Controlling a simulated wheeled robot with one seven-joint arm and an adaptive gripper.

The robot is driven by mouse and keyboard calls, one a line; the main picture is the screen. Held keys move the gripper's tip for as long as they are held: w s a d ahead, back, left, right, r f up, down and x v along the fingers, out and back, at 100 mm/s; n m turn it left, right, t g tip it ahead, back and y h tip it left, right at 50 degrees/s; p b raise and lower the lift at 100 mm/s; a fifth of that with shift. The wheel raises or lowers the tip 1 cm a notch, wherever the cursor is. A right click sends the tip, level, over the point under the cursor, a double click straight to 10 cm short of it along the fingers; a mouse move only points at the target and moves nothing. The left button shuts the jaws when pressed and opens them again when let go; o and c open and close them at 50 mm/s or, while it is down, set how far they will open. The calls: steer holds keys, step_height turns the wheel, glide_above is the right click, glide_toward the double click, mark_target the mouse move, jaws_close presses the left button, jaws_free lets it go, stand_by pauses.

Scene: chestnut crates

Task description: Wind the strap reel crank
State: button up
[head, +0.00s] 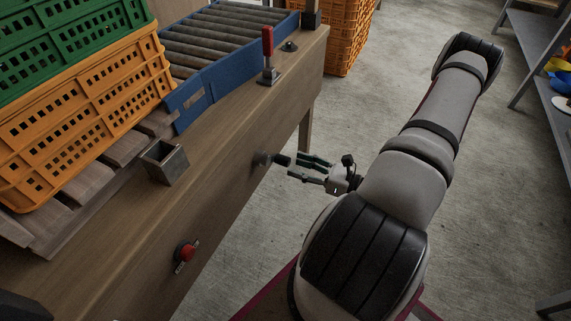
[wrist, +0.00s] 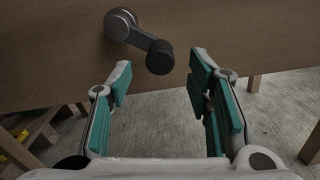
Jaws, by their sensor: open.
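The strap reel crank (head: 264,158) is mounted on the front face of the wooden bench. In the wrist view the crank (wrist: 137,36) has a round metal hub at upper left. Its arm slopes down to the right to a dark knob (wrist: 160,57). My gripper (head: 299,167) is beside the crank, at the knob's height or near it. In the wrist view my gripper (wrist: 160,78) is open, with green-padded fingers on either side of the knob's line. The knob is ahead of the fingertips, and no contact shows.
The wooden bench (head: 225,180) carries a blue roller conveyor (head: 205,95), a red-handled lever (head: 268,55), an open metal box (head: 165,163) and stacked crates (head: 95,125). A red knob (head: 185,252) sits lower on the bench face. Another orange crate (head: 335,45) stands behind. Shelves (head: 545,70) are at right; floor between is clear.

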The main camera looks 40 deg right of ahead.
mark_target(289, 163)
steer(key=shift+b+x, duration=0.45)
steer(key=shift+x, duration=1.95)
jaws_close()
